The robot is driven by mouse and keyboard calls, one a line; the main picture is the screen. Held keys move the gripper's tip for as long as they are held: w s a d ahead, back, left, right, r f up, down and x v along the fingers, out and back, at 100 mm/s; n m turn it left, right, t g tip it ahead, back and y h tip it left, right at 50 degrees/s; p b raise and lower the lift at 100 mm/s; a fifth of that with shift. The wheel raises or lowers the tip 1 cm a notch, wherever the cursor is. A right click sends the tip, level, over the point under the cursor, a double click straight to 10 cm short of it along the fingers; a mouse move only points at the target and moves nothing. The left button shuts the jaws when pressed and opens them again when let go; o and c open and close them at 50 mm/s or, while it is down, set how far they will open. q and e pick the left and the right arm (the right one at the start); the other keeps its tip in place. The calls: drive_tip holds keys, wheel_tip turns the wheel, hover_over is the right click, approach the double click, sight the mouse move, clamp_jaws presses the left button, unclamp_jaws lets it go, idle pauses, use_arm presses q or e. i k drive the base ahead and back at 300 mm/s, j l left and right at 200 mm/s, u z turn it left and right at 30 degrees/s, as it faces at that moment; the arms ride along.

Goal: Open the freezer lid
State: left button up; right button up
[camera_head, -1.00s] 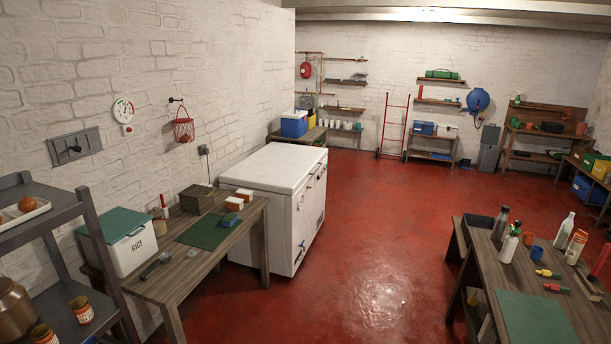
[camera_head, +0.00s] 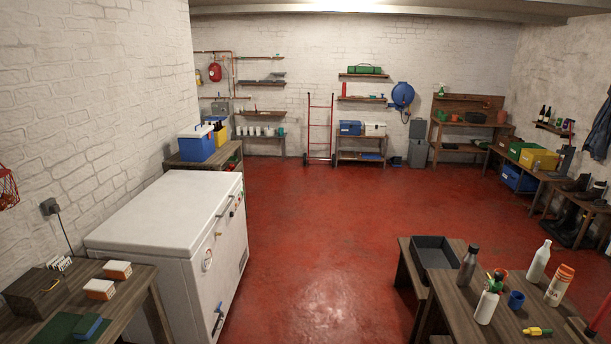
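The white chest freezer (camera_head: 221,260) stands against the left wall, at the left of the head view. Its lid (camera_head: 165,211) is shut and lies flat on top. The front faces right and carries small fittings near the lid edge and a dark fitting lower down. Neither of my grippers shows in the head view.
A wooden table (camera_head: 141,307) with small boxes stands at the freezer's near end. A side table with a blue cooler (camera_head: 196,143) is beyond it. A table with bottles (camera_head: 462,312) is at lower right. The red floor (camera_head: 330,235) between is clear.

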sight(172, 216)
drive_tip(key=i, duration=2.15)
